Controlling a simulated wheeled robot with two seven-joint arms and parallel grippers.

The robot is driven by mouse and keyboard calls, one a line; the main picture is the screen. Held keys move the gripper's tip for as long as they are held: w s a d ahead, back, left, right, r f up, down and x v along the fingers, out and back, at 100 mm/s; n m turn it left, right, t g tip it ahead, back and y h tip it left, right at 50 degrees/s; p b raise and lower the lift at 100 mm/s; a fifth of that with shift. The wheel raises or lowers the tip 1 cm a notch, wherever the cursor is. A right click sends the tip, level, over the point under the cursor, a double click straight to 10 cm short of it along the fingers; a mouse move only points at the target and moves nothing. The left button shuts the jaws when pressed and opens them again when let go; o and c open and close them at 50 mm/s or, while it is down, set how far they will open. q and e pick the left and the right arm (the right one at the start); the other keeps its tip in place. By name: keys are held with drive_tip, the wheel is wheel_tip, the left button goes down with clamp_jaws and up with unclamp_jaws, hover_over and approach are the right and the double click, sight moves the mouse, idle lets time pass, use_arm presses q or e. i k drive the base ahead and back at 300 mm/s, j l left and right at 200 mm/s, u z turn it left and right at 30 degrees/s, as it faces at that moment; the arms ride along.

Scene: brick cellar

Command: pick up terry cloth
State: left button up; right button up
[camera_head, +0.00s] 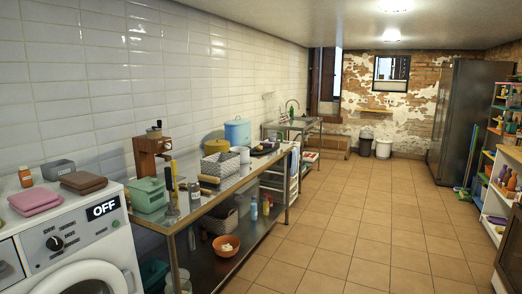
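Two folded cloths lie on top of the white washing machine (75,245) at the lower left. One is a pink folded cloth (36,200), nearer the front left. The other is a brown folded cloth (83,182), a little to its right. I cannot tell from this view which of them is terry. Both lie flat and nothing holds them. Neither of my grippers shows in the head view.
A metal table (224,188) crowded with containers runs along the wall to the right. The tiled floor (345,215) is clear in the middle. Shelves (492,207) stand at right.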

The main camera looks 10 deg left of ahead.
sight(264, 144)
drive_tip(key=i, duration=4.1)
